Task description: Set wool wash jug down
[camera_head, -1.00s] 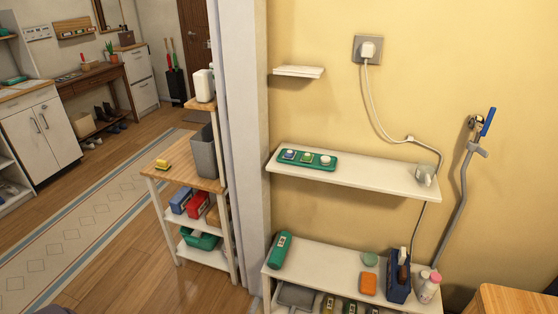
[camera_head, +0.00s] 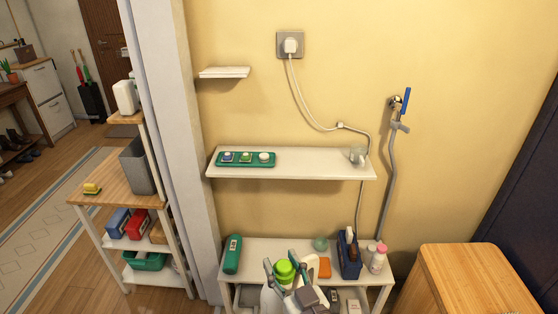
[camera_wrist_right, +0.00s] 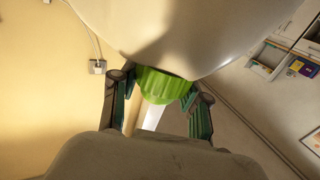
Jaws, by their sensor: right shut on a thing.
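The wool wash jug has a bright green cap (camera_head: 284,272) and a white body (camera_head: 269,301), low in the head view. My right gripper (camera_head: 288,284) is shut on the jug at its cap. In the right wrist view the green cap (camera_wrist_right: 164,86) sits between the two fingers, and the pale jug body (camera_wrist_right: 190,30) fills the top. In the head view the jug overlaps the front of the low white shelf (camera_head: 290,246); I cannot tell whether it touches it. The jug's base is out of frame. My left gripper is not in view.
The wall shelf (camera_head: 318,165) above has a green tray (camera_head: 220,160) and a bare middle. A wooden-topped cabinet (camera_head: 475,275) stands right.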

